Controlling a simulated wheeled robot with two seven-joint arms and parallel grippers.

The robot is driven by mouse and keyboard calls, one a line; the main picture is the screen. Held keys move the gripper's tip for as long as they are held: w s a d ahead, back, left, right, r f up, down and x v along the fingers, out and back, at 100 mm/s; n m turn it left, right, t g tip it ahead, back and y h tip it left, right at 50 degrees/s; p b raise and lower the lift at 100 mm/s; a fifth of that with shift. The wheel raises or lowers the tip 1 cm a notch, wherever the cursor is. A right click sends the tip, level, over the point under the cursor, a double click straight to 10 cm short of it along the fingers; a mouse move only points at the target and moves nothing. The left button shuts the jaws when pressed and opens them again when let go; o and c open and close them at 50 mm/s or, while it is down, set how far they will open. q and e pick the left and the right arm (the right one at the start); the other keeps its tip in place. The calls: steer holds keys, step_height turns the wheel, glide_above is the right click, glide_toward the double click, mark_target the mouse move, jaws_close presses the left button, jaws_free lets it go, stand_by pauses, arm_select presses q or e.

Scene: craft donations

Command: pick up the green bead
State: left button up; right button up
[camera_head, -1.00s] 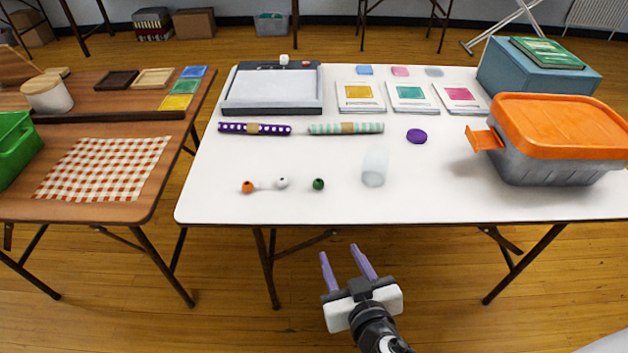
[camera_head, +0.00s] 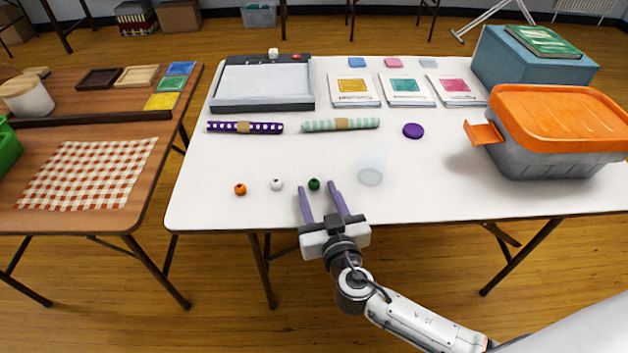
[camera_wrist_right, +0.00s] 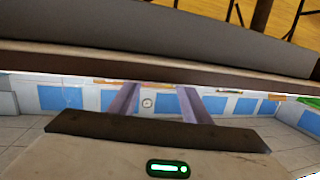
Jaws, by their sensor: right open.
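The green bead (camera_head: 314,184) lies on the white table (camera_head: 230,205) near its front edge, right of the white bead (camera_head: 277,184) and the orange bead (camera_head: 240,189). My right gripper (camera_head: 317,188) is open and reaches in over the front edge, its two purple fingers pointing away from me. In the head view the green bead appears between the fingertips; I cannot tell the height or depth gap. In the right wrist view the fingers (camera_wrist_right: 162,100) show spread apart with a table edge across them, and no bead is visible. My left gripper is out of view.
A translucent cup (camera_head: 371,165) stands just right of the green bead. A grey bin with an orange lid (camera_head: 560,118) fills the right side. Striped and dotted rolls (camera_head: 340,124) and a purple disc (camera_head: 413,131) lie farther back. Bare table lies between the beads and rolls.

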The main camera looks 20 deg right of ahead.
steer(key=shift+w+f, duration=0.1)
steer(key=shift+w, duration=0.6)
jaws_close()
